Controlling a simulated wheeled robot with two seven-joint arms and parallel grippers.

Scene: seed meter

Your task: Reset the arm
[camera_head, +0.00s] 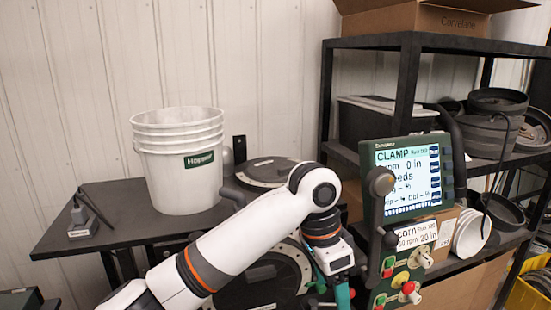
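My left arm, white with orange bands, comes in from the lower left and bends down at an elbow in the middle of the head view. My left gripper (338,285) points down at the bottom edge, in front of the seed meter's round dark disc housing (262,278) and left of the control knobs. Green finger parts show there, but the tips are cut off or hidden, so its opening and any contact are unclear. My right gripper is not in view. A green control box with a lit screen (408,178) reading "CLAMP" stands right of the arm.
A white bucket (180,165) labelled "Hopper" stands on a dark table (125,238). A small grey device (82,220) sits at the table's left. A black shelf rack (408,75) with boxes and dark discs fills the right. Red and green knobs (409,288) sit below the screen.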

